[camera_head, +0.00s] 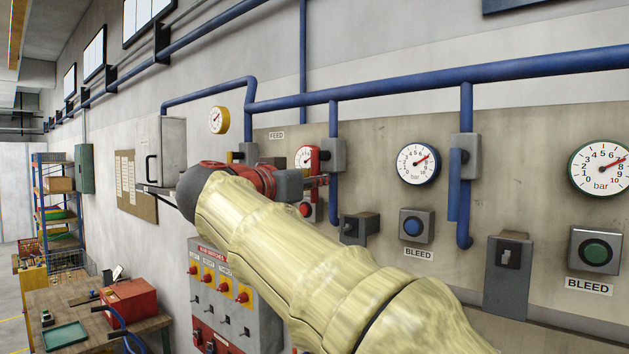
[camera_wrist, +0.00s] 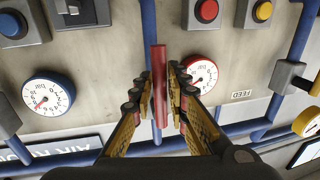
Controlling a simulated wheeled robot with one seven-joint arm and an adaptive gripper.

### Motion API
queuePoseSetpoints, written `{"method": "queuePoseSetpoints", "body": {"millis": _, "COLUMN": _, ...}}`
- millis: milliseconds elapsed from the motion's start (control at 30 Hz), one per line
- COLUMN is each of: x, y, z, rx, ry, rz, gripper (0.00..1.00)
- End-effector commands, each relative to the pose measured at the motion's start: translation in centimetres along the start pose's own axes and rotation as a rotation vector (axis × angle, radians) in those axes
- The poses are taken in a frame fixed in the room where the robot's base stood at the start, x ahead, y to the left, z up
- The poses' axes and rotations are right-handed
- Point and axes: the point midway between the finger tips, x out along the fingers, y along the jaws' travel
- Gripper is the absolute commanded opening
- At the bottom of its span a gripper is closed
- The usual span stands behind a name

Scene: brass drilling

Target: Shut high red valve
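The red valve handle is a straight red bar (camera_wrist: 160,80) in the middle of the wrist view, lying between my gripper's fingers. In the head view a red part of the valve (camera_head: 325,155) shows against its grey block (camera_head: 335,150), beside the small red-rimmed gauge. My gripper (camera_wrist: 161,88) has one finger on each side of the bar, with the fingertips very close to it. I cannot tell whether they press on it. In the head view my gripper (camera_head: 308,181) reaches the valve, and my wrist hides part of the area.
Blue pipes (camera_head: 420,85) run along the wall. A blue-rimmed gauge (camera_head: 419,163), a blue button (camera_head: 413,225) and a blue handle (camera_head: 454,185) are to the right. A red button (camera_head: 305,209) is just below. A grey switch panel (camera_head: 235,300) stands lower left.

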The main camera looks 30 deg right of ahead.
Motion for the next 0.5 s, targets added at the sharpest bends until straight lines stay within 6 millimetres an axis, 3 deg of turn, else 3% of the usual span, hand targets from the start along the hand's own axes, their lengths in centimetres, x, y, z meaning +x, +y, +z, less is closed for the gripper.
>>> {"method": "queuePoseSetpoints", "body": {"millis": 233, "x": -0.01, "y": -0.01, "z": 0.00, "rx": 0.000, "ry": 0.000, "rz": 0.000, "gripper": 0.00}}
{"method": "queuePoseSetpoints", "body": {"millis": 500, "x": -0.01, "y": -0.01, "z": -0.01, "rx": 0.000, "ry": 0.000, "rz": 0.000, "gripper": 0.00}}
